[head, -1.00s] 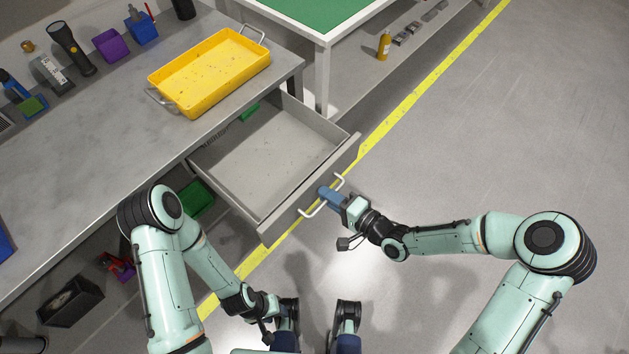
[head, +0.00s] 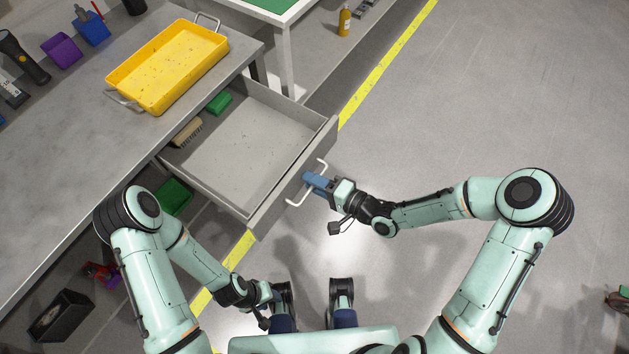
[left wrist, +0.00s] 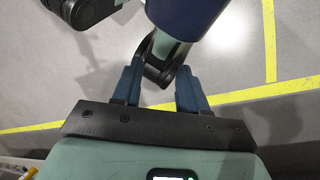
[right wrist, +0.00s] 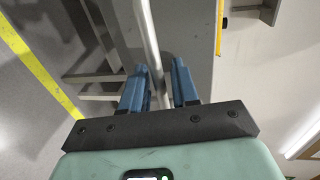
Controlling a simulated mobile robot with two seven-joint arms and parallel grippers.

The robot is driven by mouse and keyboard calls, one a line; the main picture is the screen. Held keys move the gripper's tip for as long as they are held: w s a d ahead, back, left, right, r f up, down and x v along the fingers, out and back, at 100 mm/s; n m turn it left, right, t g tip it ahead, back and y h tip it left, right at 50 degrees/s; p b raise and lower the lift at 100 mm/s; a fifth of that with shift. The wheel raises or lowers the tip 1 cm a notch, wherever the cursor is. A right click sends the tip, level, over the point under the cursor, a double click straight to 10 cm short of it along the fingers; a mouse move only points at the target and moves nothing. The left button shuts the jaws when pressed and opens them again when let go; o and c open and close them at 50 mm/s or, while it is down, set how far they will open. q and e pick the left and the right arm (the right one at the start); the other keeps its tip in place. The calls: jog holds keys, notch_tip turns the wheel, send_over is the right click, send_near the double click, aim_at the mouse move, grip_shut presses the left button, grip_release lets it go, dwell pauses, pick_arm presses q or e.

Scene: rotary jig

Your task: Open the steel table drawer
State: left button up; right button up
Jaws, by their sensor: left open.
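The grey drawer (head: 245,150) of the steel table (head: 60,175) is pulled well out, and its inside shows in the head view. My right gripper (head: 318,184) is at the white bar handle (head: 322,168) on the drawer's front. My left gripper (head: 274,295) is low in the head view, away from the drawer. In the left wrist view its fingers (left wrist: 158,88) are apart with nothing held between them.
A green block (head: 219,102) and a beige brush-like item (head: 187,131) lie in the drawer. A yellow tray (head: 168,66) stands on the tabletop. A green bin (head: 174,196) is under the table. Floor to the right of the drawer is clear.

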jog(key=shift+s+d, duration=0.1)
jog(key=p+v, duration=0.2)
jog(key=v, duration=1.1)
jog(key=shift+d, duration=0.1)
notch_tip(320, 180, down, 10)
jog(key=s+g+h+p, duration=0.2)
jog(key=g+h+p, duration=0.1)
jog(key=h+p, duration=0.15)
jog(key=s+f+n+g+h+p, duration=0.1)
jog(key=s+f+g+h, duration=0.1)
jog(key=s, duration=0.5)
jog(key=s+f+n+g+h+p, duration=0.2)
jog(key=s+f+g, duration=0.3)
jog(key=s, duration=0.1)
jog(key=shift+s+a+f+n+g, duration=0.3)
jog(key=shift+s+a, duration=0.05)
jog(key=shift+a, duration=0.15)
